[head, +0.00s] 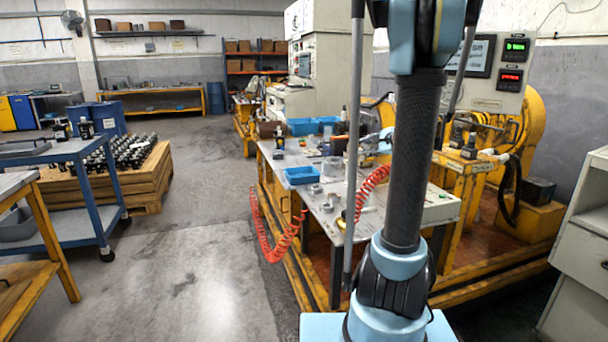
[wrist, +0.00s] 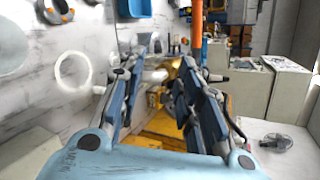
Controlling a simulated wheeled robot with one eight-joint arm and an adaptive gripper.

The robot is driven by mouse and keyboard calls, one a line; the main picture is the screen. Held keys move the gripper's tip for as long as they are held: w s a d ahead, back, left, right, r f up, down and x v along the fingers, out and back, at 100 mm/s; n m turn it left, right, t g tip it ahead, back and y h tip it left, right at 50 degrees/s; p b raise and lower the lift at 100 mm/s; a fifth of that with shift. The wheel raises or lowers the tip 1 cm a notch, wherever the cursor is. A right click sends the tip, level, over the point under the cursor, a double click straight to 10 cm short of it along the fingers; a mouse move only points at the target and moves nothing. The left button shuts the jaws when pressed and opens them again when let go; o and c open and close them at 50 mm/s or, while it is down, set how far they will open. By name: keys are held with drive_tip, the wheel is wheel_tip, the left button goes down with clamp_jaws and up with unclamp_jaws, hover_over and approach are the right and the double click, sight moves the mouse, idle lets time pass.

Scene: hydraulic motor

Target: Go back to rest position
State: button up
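My gripper (wrist: 170,62) shows in the wrist view with its two blue and black fingers apart. Nothing is seen held between them. In the head view my arm stands upright at right of centre and runs out of the top edge. My gripper is not seen there.
A workbench (head: 438,212) with blue bins (head: 302,175) and a red coiled hose (head: 270,240) stands behind my arm. Yellow machinery (head: 530,215) is at right. A blue cart (head: 75,152) and a wooden pallet (head: 150,180) are at left. The grey floor (head: 195,260) between is clear.

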drive_tip(key=s+a+f+n+g+h, duration=0.1)
drive_tip(key=s+a+f+n+g, duration=0.3)
drive_tip(key=s, duration=0.6)
drive_tip(key=s+a+f+n+g, duration=0.1)
drive_tip(key=s+a+f+n, duration=0.25)
drive_tip(key=s+a, duration=0.4)
drive_tip(key=s+d+f+n+g+h, duration=0.2)
drive_tip(key=s+f+n, duration=0.2)
drive_tip(key=s, duration=0.7)
drive_tip(key=s+d+f+n+g+h, duration=0.2)
drive_tip(key=s+f+n, duration=0.3)
drive_tip(key=s, duration=0.6)
drive_tip(key=shift+s+d+f+h, duration=0.35)
drive_tip(key=shift+d+f+h, duration=0.4)
drive_tip(key=shift+d+h, duration=0.1)
drive_tip(key=shift+w+f, duration=0.2)
drive_tip(key=shift+w, duration=0.25)
